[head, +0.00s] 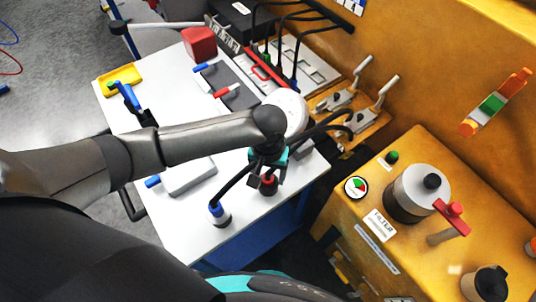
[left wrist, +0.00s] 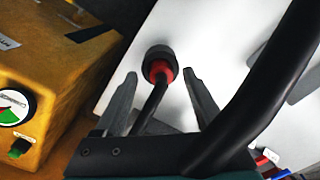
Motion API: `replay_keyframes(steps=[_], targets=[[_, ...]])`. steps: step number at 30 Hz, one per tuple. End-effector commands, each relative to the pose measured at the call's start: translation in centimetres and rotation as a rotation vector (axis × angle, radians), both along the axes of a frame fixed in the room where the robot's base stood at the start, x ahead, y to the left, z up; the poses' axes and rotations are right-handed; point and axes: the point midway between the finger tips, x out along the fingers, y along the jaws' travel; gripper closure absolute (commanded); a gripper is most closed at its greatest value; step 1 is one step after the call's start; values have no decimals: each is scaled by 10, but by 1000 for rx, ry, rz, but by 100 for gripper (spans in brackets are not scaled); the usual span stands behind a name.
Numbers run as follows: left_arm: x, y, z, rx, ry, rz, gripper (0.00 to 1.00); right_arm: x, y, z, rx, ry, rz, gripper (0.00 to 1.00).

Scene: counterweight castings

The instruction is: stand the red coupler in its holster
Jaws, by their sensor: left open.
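The red coupler (head: 268,181) appears upright in a round dark holster (head: 268,191) on the white table. In the left wrist view the red coupler (left wrist: 158,68) sits inside the black ring of the holster (left wrist: 160,52), with a black hose running from it back between my fingers. My left gripper (head: 270,171) is right above the coupler; in the left wrist view the open left gripper (left wrist: 159,74) has one finger on each side of coupler and hose. I see no finger touching the coupler. My right gripper is not in view.
A blue coupler (head: 215,207) with a hose stands near the table's front edge. A grey case (head: 190,177) lies to the left. Black hoses arch right of my gripper. The yellow filter cabinet (head: 330,225) stands right, with a gauge (head: 356,187) on top.

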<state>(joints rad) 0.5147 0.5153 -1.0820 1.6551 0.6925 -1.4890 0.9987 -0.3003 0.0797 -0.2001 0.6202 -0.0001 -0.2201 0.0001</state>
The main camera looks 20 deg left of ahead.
Motion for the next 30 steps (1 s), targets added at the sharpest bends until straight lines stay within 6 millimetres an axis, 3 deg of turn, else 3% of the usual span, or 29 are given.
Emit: replay_keyframes(steps=[9, 15, 21, 30], targets=[[1, 0, 78, -3, -5, 0, 27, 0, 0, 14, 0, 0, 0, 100], [1, 0, 116, -2, -5, 0, 27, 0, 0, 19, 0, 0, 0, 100], [1, 0, 133, -1, -2, 2, 27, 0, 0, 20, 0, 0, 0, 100], [0, 0, 135, -1, -1, 1, 27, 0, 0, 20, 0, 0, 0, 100]])
